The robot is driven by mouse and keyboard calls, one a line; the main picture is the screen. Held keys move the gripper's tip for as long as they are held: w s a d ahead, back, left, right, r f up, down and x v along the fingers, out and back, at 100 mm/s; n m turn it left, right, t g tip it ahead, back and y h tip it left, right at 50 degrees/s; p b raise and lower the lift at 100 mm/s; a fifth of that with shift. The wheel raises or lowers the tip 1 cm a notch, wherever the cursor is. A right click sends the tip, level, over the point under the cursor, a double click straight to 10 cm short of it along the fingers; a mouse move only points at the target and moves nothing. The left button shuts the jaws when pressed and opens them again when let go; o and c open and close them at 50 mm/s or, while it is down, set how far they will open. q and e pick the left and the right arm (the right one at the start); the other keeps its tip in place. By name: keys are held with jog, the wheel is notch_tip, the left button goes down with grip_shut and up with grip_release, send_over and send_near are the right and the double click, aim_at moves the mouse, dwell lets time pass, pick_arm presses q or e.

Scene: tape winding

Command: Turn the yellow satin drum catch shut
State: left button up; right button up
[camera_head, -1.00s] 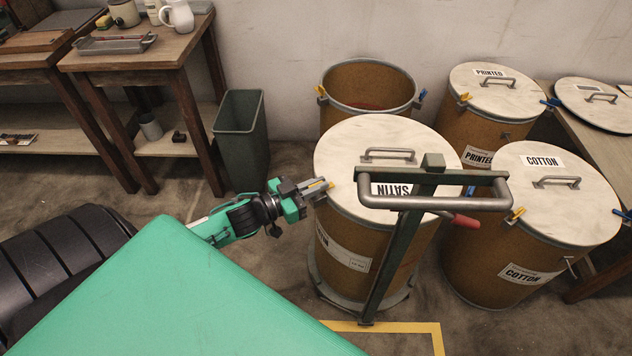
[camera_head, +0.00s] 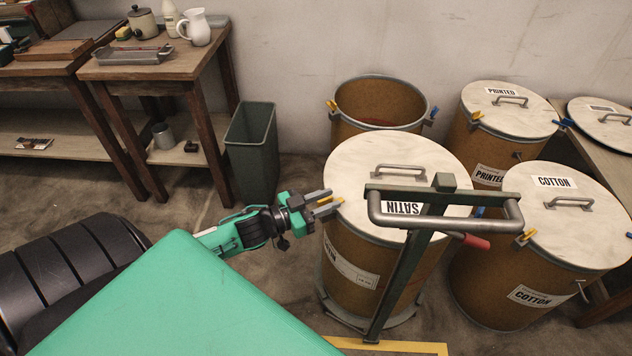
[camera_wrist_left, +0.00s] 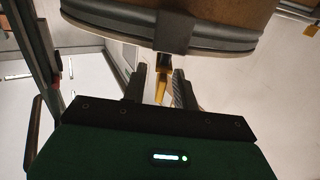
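The satin drum (camera_head: 350,272) stands upright with its pale lid (camera_head: 355,165) on, marked SATIN. Its yellow catch (camera_head: 325,201) is at the left edge of the lid, and a blue catch (camera_head: 478,212) is at the right, partly behind a handle. My left gripper (camera_head: 327,200) reaches in from the left, with one finger on each side of the yellow catch. In the left wrist view the yellow catch (camera_wrist_left: 161,77) stands between the two fingers with gaps beside it, below the drum's grey rim (camera_wrist_left: 225,42). My right gripper is not in view.
A green trolley frame with a grey bar handle (camera_head: 450,222) rises in front of the satin drum. The cotton drum (camera_head: 500,270) and printed drum (camera_head: 520,112) stand to the right, an open drum (camera_head: 375,90) behind. A grey bin (camera_head: 252,150) stands left of the drums.

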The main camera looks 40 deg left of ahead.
aim_at(318, 204)
pick_arm(q)
jog(key=v, duration=0.7)
jog(key=shift+s+a+p, duration=0.1)
jog(key=shift+s+p, duration=0.1)
jog(key=shift+p, duration=0.15)
jog(key=v, duration=0.6)
jog(key=shift+s+p, duration=0.15)
jog(key=shift+p, duration=0.15)
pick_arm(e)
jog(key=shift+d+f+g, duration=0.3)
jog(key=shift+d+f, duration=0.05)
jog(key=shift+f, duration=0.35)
pick_arm(q)
jog(key=shift+a, duration=0.1)
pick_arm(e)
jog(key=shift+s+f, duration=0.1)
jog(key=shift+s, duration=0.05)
